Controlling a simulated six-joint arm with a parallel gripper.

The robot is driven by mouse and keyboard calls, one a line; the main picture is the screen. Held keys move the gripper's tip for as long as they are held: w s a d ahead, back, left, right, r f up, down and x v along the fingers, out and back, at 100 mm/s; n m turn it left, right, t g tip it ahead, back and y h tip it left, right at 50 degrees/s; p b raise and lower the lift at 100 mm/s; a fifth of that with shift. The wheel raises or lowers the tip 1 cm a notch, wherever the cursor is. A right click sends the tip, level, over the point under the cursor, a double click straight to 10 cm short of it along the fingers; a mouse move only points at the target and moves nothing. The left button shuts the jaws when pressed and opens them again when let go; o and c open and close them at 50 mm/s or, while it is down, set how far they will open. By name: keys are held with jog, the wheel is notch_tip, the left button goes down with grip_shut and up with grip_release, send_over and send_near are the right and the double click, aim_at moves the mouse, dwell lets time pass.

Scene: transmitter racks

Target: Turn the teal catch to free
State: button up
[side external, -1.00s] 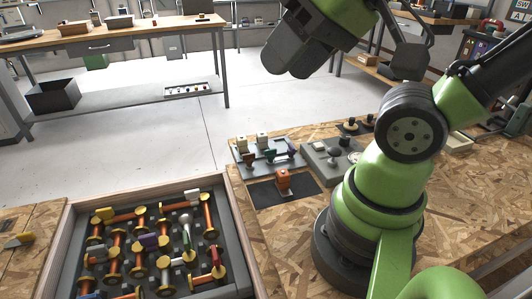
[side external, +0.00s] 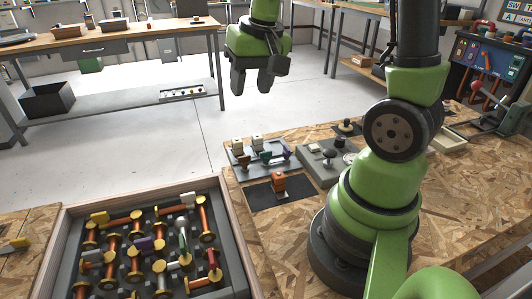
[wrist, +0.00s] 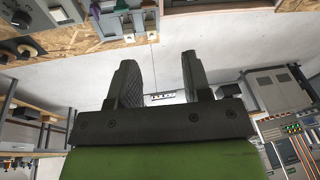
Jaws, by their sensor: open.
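The teal catch (side external: 266,157) is a small lever on a grey plate (side external: 280,169) on the chipboard bench in the side external view. It stands between a brown catch (side external: 243,161) and a purple catch (side external: 289,154). It is too small to tell which way it is turned. My gripper (side external: 251,82) is open and empty, pointing down, high above and behind the plate and apart from it. In the wrist view my gripper (wrist: 160,62) has its two fingers spread with nothing between them, and the plate shows only partly at the top edge.
Two pale blocks (side external: 247,143) stand behind the catches. A grey box with a dark knob (side external: 329,155) is to the right. A framed tray (side external: 228,232) of spools is at front left.

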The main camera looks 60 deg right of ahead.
aim_at(266, 152)
jog(key=d+f+g, duration=0.1)
jog(key=d+f, duration=0.1)
jog(key=f, duration=0.1)
jog(key=d+f+m+g, duration=0.1)
jog(key=d+f, duration=0.1)
jog(key=f, duration=0.2)
jog(key=d+f, duration=0.3)
jog(key=shift+w+d+f+m+g, duration=0.1)
jog(key=shift+w+f+m+g, duration=0.2)
jog(key=shift+f+g, duration=0.1)
jog(key=shift+d+f, duration=0.15)
jog(key=shift+f, duration=0.2)
notch_tip(266, 152, down, 10)
jog(key=shift+r, duration=0.15)
jog(key=c, duration=0.7)
